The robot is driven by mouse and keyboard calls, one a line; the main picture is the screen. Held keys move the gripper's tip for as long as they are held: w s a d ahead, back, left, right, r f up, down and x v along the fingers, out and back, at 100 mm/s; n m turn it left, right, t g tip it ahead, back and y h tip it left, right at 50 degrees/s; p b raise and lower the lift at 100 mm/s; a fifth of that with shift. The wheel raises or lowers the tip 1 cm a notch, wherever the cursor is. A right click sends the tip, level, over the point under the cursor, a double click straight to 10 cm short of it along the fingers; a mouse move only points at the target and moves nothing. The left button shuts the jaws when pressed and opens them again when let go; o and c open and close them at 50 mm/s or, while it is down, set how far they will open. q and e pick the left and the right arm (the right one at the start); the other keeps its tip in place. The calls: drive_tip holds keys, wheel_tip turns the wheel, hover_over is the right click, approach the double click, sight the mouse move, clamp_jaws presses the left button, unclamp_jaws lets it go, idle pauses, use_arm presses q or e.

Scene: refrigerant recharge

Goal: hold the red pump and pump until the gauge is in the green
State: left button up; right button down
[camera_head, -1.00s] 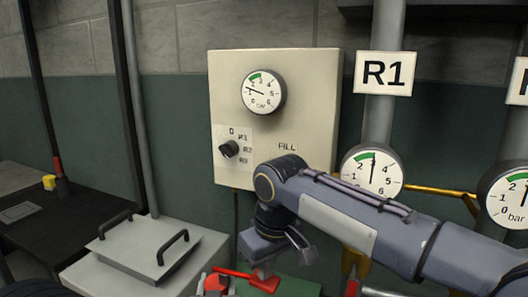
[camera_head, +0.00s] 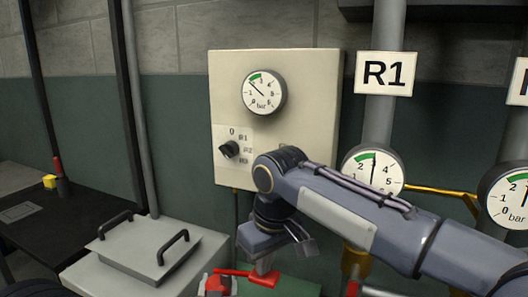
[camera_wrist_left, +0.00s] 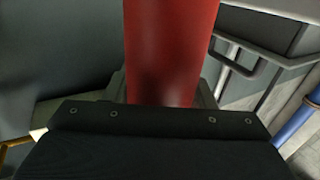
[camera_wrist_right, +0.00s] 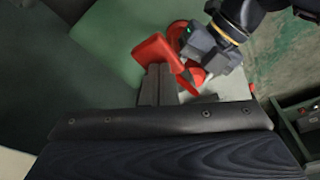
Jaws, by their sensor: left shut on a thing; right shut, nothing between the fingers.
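The red pump (camera_head: 218,285) is at the bottom of the head view, its red lever (camera_head: 247,273) pointing right. My left gripper (camera_wrist_right: 200,58) is shut on its red body, which fills the middle of the left wrist view (camera_wrist_left: 170,55). My right gripper (camera_head: 266,266) is shut and empty, its fingertips at the lever; the right wrist view shows them against the red handle (camera_wrist_right: 155,50). Exact contact is hard to tell. The panel gauge (camera_head: 263,92) has its needle pointing up-left, between 1 and 2, just short of the green arc.
A cream panel (camera_head: 300,80) carries the gauge and a black selector knob (camera_head: 229,149). A pipe gauge (camera_head: 373,170) sits under the R1 sign (camera_head: 385,73). A grey box (camera_head: 150,250) with two black handles stands at lower left. My right forearm crosses the lower right.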

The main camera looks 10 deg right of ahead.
drive_tip(key=shift+w+v, duration=0.15)
drive_tip(key=shift+v, duration=0.7)
drive_tip(key=shift+w+v, duration=0.2)
drive_tip(key=shift+v, duration=0.7)
drive_tip(key=shift+w+v, duration=0.15)
drive_tip(key=shift+v, duration=0.7)
drive_tip(key=shift+a+r, duration=0.1)
drive_tip(key=shift+a, duration=0.05)
drive_tip(key=shift+s+x, duration=0.2)
drive_tip(key=shift+x, duration=0.85)
drive_tip(key=shift+s+x, duration=0.2)
drive_tip(key=shift+x, duration=0.85)
drive_tip(key=shift+d+f, duration=0.2)
drive_tip(key=shift+f, duration=0.05)
drive_tip(key=shift+s+x, duration=0.2)
drive_tip(key=shift+x, duration=0.8)
drive_tip(key=shift+s+x, duration=0.2)
drive_tip(key=shift+x, duration=0.8)
drive_tip(key=shift+v, duration=0.85)
drive_tip(key=shift+w+d+r, duration=0.1)
drive_tip(key=shift+r, duration=1.6)
drive_tip(key=shift+w+r, duration=0.1)
drive_tip(key=shift+r, duration=1.65)
